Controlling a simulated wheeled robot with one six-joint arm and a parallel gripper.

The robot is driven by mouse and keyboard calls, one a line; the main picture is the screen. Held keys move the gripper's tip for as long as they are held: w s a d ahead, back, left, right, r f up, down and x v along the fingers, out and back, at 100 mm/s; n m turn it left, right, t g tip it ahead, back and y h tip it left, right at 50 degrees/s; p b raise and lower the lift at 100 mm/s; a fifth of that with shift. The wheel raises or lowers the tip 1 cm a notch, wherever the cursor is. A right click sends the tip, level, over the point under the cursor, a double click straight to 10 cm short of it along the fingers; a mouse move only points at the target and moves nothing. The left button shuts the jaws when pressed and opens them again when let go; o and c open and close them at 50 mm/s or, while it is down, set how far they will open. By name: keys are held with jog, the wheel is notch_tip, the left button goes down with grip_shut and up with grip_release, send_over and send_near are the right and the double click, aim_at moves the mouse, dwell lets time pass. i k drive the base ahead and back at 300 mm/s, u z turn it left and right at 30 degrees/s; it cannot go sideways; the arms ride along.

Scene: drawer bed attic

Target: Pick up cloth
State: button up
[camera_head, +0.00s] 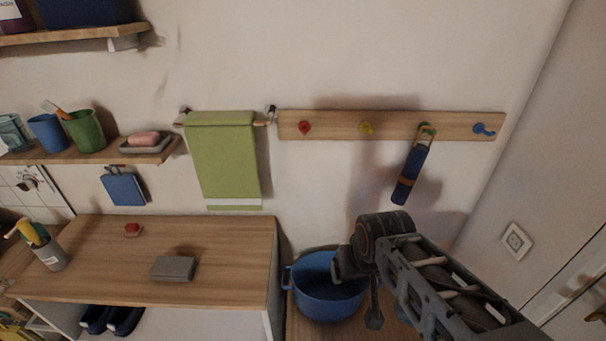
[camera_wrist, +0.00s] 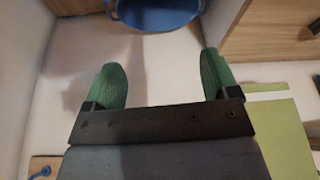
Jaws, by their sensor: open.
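A green cloth (camera_head: 222,155) with a white band near its lower edge hangs from a short rail on the wall, left of the peg board. Part of it also shows at the right edge of the wrist view (camera_wrist: 284,130). My gripper (camera_wrist: 168,82) is open, its two green fingers wide apart with nothing between them. The cloth lies outside the fingers, to the right in the wrist view. In the head view my arm reaches in from the lower right, to the right of the cloth and lower; the fingers cannot be made out there.
A blue pot (camera_head: 327,295) stands below my arm. A wooden cabinet (camera_head: 215,240) with a grey block (camera_head: 173,268) on top is below the cloth. A peg board (camera_head: 335,126) with a hanging blue item (camera_head: 408,177) is right of it; a shelf with cups is left.

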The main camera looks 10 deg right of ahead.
aim_at(165, 268)
jog(key=z, duration=0.05)
jog(key=k, duration=0.4)
jog(key=u, duration=1.35)
jog(key=i, duration=0.5)
jog(key=u, duration=1.5)
jog(key=i, duration=0.95)
jog(key=z, duration=2.1)
